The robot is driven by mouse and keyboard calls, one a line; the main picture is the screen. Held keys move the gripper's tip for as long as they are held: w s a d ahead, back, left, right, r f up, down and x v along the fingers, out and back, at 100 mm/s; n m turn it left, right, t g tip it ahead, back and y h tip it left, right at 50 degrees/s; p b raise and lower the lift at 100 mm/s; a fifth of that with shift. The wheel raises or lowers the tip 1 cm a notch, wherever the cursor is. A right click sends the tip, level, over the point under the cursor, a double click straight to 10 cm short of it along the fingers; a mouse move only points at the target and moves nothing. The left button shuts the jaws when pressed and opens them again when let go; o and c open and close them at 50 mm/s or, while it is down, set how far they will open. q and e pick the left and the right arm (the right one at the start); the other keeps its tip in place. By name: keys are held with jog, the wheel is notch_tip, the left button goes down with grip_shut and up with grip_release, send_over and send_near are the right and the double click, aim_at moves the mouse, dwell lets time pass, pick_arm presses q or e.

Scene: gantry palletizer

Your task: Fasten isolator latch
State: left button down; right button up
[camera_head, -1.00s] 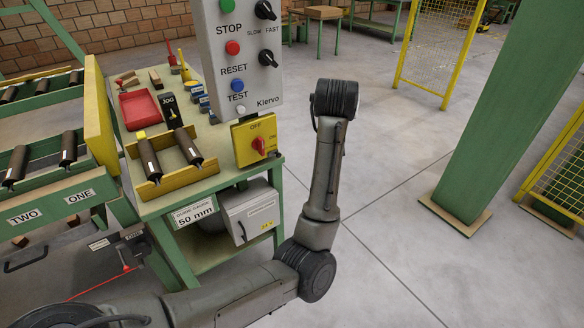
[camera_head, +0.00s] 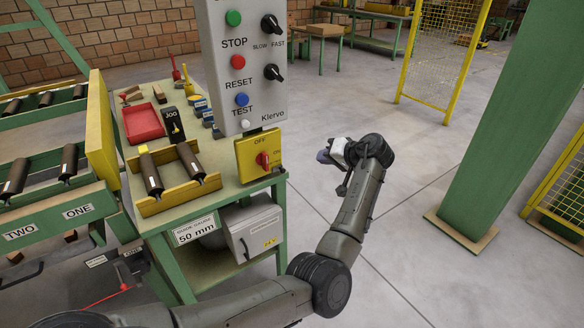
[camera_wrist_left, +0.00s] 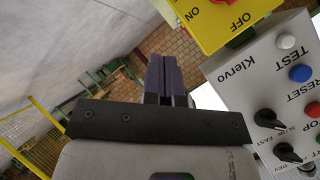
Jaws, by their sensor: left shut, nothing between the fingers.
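The isolator is a yellow box (camera_head: 248,151) with a red knob (camera_head: 263,160), marked OFF at its top and ON at its right side. It sits under the grey control panel (camera_head: 243,75). In the left wrist view the yellow box (camera_wrist_left: 240,25) is at the top right, upside down, with the knob cut by the upper edge. My left gripper (camera_head: 324,156) is to the right of the isolator, clear of it. Its dark fingers (camera_wrist_left: 166,72) are shut and empty in the left wrist view. I cannot make out a separate latch. My right gripper is out of view.
A green workbench (camera_head: 225,185) holds a red tray (camera_head: 143,123), small tools and a yellow fixture with dark rollers. A grey box (camera_head: 252,232) is below. A green post (camera_head: 515,130) and yellow mesh guards (camera_head: 440,60) stand right. The floor between is clear.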

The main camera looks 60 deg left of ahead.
pick_arm(q)
jog(key=b, duration=0.4)
send_near(282, 168)
jog(key=w+a, duration=0.2)
jog(key=a, duration=0.1)
jog(key=s+f+b, duration=0.1)
jog(key=s+a+f+b, duration=0.1)
jog(key=s, duration=0.1)
jog(key=shift+s+a+f, duration=0.15)
jog(key=shift+a+f, duration=0.05)
jog(key=shift+f, duration=0.1)
